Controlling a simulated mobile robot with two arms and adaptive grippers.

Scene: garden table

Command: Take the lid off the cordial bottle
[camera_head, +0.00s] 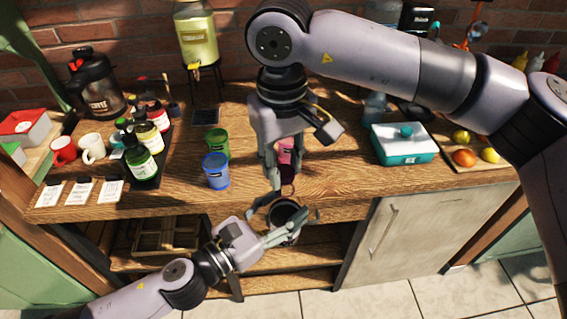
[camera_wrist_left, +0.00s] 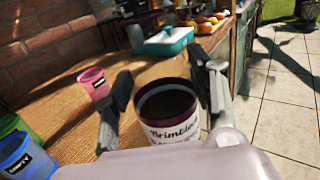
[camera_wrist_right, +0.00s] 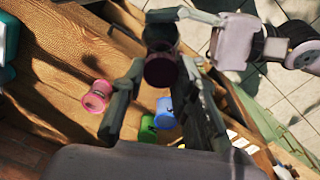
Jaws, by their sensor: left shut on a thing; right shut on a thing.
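A wide dark vessel with a maroon band and a white label reading "Brimble…" (camera_wrist_left: 176,131), apparently the cordial bottle, stands upright between the fingers of my left gripper (camera_wrist_left: 165,88). It also shows in the head view (camera_head: 284,237), in front of the table edge; its top looks dark and open. My left gripper is shut on it. My right gripper (camera_wrist_right: 161,72) points down and is shut on a dark maroon piece (camera_wrist_right: 161,73), apparently the lid. In the head view this piece (camera_head: 287,174) is above and apart from the bottle. My fingers partly hide both things.
A pink cup (camera_wrist_right: 97,95) stands on the table behind my right gripper. Blue (camera_head: 216,172) and green (camera_head: 217,143) cups stand to the left, beyond them a dark tray with several bottles. A teal box (camera_head: 403,148) stands right. Bare wood lies between.

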